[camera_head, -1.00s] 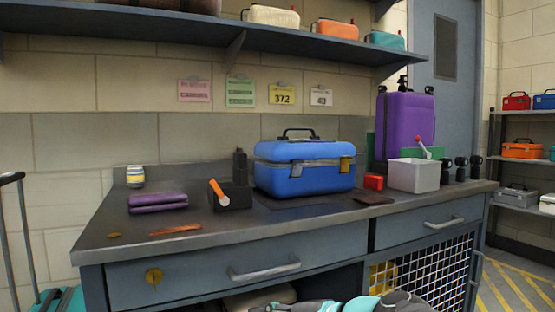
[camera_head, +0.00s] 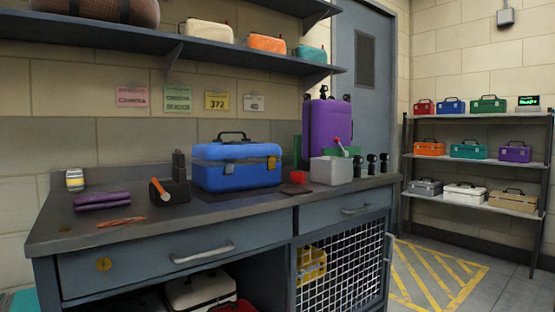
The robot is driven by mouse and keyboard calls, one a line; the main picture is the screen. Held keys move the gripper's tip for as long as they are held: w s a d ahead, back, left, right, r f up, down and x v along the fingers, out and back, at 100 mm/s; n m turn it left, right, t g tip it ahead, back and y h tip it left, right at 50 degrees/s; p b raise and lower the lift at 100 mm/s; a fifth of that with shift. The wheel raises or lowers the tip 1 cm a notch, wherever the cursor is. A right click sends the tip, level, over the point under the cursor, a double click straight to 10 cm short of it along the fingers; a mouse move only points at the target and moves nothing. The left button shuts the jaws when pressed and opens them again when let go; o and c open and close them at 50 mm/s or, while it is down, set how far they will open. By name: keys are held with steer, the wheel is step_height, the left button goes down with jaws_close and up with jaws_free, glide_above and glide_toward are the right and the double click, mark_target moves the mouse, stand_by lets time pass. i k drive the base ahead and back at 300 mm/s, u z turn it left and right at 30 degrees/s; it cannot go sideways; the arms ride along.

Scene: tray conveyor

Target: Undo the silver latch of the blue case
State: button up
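The blue case (camera_head: 236,177) stands upright on the grey workbench (camera_head: 225,207), its lid down and its black handle (camera_head: 231,136) on top. A brass-coloured latch (camera_head: 271,163) is at the right of its front. A greyish latch, probably the silver one (camera_head: 229,168), is on the front nearer the middle. It is too small to tell whether it is fastened. My gripper is not in view.
On the bench are a black box with an orange-handled tool (camera_head: 161,190), purple folded cloth (camera_head: 102,201), a grey bin (camera_head: 330,170) and a purple suitcase (camera_head: 327,128). A rack of toolboxes (camera_head: 475,145) stands right, beyond open floor with yellow stripes.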

mark_target(228, 169)
steer(key=z, duration=0.2)
steer(key=k, duration=0.2)
steer(key=u, duration=0.7)
steer(key=i, duration=1.15)
steer(key=z, duration=0.3)
